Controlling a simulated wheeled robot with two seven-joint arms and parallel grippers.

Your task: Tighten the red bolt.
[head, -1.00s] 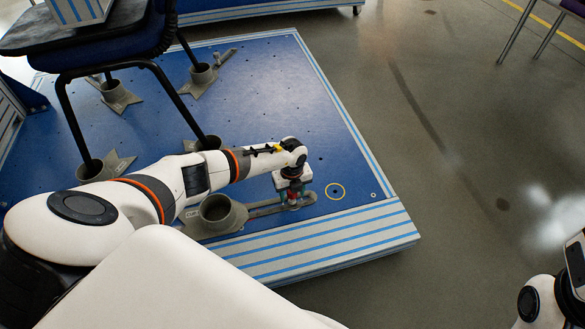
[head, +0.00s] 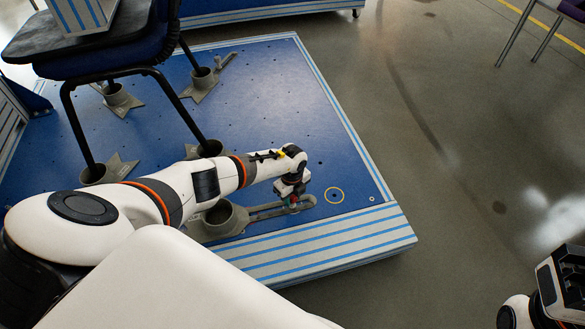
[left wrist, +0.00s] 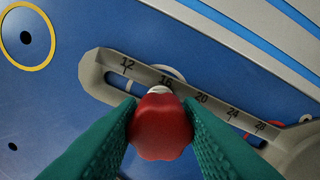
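The red bolt (left wrist: 160,128) has a lobed head and stands in the slot of a grey slotted arm (left wrist: 215,98), which carries a number scale. In the left wrist view, my left gripper (left wrist: 160,112) has its two teal fingers against both sides of the bolt head, shut on it. In the head view, the left gripper (head: 293,199) points down over the slotted arm (head: 270,210), and only a little red shows. My right gripper (head: 562,278) is at the lower right edge, partly cut off; its fingers cannot be made out.
The slotted arm joins a grey cup holder (head: 220,218) on the blue platform (head: 290,100). A chair (head: 110,72) stands with its legs in similar cups. A yellow-ringed hole (head: 334,195) is right of the gripper. The grey floor (head: 460,200) at right is largely clear.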

